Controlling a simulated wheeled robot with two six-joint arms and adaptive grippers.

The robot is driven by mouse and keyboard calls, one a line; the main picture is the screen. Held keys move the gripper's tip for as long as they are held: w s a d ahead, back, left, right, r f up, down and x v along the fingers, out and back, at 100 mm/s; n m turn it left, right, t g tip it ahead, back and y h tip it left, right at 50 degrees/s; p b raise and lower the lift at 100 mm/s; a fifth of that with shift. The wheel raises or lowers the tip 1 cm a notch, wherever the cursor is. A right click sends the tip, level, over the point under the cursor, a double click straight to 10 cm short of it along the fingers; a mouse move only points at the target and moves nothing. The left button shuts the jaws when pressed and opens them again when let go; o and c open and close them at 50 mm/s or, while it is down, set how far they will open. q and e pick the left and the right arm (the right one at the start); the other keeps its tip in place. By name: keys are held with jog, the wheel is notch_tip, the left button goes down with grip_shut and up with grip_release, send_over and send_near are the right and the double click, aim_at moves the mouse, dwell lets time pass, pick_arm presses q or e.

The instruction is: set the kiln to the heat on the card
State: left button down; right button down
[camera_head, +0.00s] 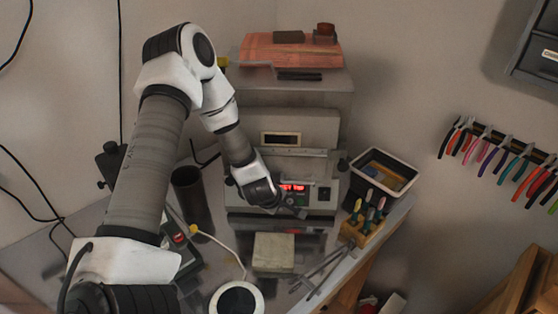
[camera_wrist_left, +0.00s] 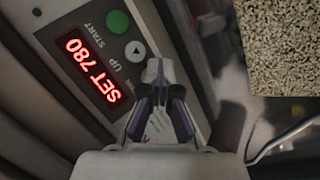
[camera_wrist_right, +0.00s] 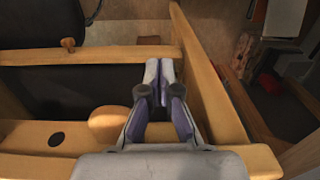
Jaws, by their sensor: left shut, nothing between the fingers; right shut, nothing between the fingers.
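The kiln (camera_head: 300,130) stands on the bench at the back, with a control panel low on its front. Its red display (camera_wrist_left: 92,69) reads "SET 780" in the left wrist view. Beside the display are a green START button (camera_wrist_left: 117,21) and a grey button with an arrow (camera_wrist_left: 135,49), near the label UP. My left gripper (camera_wrist_left: 158,72) is shut and empty, its tips just by the arrow button; I cannot tell whether they touch the panel. It also shows before the kiln in the head view (camera_head: 290,207). My right gripper (camera_wrist_right: 158,72) is shut and empty. I make out no card.
A pale block (camera_head: 273,252) lies in front of the kiln. A black bin (camera_head: 383,172) and a wooden tool holder (camera_head: 362,231) stand right of it. A dark cylinder (camera_head: 188,193) stands left. Wooden bars (camera_wrist_right: 205,75) are close around my right gripper.

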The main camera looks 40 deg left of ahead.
pick_arm(q)
jog(key=shift+s+d+r, duration=0.3)
jog(key=shift+s+d, duration=0.15)
jog(key=shift+s, duration=0.1)
jog(key=s+d+r, duration=0.2)
jog(key=s+d, duration=0.1)
jog(key=shift+s, duration=0.25)
dwell(0.4)
jog(key=shift+f, duration=0.1)
dwell(0.4)
